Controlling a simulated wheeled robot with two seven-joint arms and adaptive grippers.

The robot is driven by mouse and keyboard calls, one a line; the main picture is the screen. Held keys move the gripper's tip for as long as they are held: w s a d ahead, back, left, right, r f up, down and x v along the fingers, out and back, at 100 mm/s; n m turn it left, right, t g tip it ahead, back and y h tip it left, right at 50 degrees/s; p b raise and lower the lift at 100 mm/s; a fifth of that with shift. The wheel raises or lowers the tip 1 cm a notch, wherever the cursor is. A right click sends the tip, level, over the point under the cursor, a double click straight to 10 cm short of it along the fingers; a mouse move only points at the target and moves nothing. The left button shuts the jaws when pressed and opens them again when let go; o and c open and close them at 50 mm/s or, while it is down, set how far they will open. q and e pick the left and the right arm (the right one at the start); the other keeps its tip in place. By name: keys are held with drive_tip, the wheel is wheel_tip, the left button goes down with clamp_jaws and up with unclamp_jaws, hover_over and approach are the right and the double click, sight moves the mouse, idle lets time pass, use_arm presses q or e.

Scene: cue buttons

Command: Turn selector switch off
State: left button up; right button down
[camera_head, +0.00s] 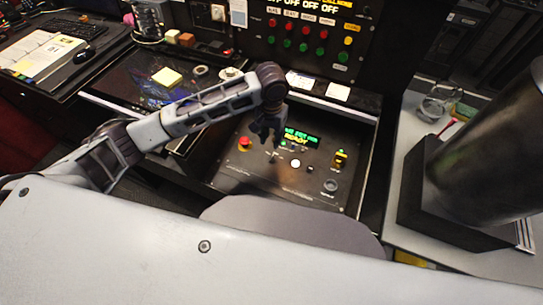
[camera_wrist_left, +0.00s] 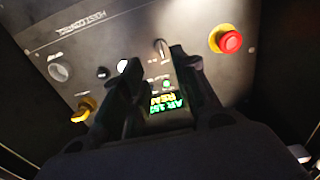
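The control panel (camera_head: 262,181) slopes below my left gripper (camera_head: 265,132). In the left wrist view a small dark upright lever (camera_wrist_left: 162,47), apparently the selector switch, stands on the panel (camera_wrist_left: 90,30) beyond and between the fingertips. Its exact setting is too small to read. My left gripper (camera_wrist_left: 157,62) has its two dark fingers apart with nothing between them, above the panel and apparently not touching it. In the head view the arm and gripper hide part of the panel near the lever. My right gripper is in neither view.
The panel also carries a red mushroom button (camera_head: 244,143), a lit green display (camera_head: 299,138), a white button (camera_head: 295,163), a yellow switch (camera_head: 340,158) and a grey round fitting (camera_head: 330,185). An upright board (camera_head: 309,35) with several coloured buttons stands behind.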

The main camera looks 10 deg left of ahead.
sight(271, 159)
use_arm(q)
wheel_tip(271, 159, down, 12)
drive_tip(key=shift+f+b, duration=0.25)
drive_tip(key=shift+b, duration=0.25)
idle(0.4)
clamp_jaws()
